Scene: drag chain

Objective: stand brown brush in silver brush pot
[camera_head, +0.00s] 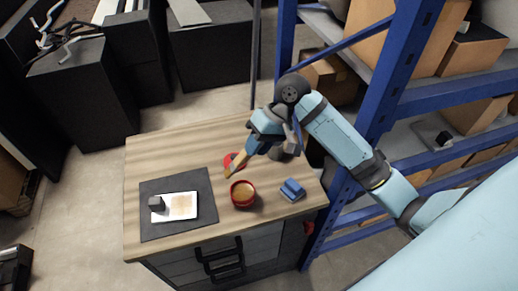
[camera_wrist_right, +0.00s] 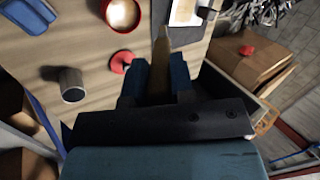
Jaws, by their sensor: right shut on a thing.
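The brown brush (camera_head: 238,164) is held in my right gripper (camera_head: 258,143), slanting down to the left over the wooden tabletop. In the right wrist view the brush (camera_wrist_right: 161,55) sticks out between the two blue fingers of the gripper (camera_wrist_right: 159,82), its tip away from the camera. The silver brush pot (camera_wrist_right: 72,84) stands on the table to the left of the fingers in the right wrist view, apart from the brush. In the head view the pot is largely hidden by my right gripper and wrist. My left gripper is not in view.
A red bowl (camera_head: 243,193), a small red dish (camera_head: 229,159) and a blue block-like thing (camera_head: 292,189) are on the table (camera_head: 150,150). A black mat (camera_head: 205,212) bears white paper (camera_head: 182,207) and a dark block (camera_head: 156,203). Blue shelving (camera_head: 392,85) stands close on the right.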

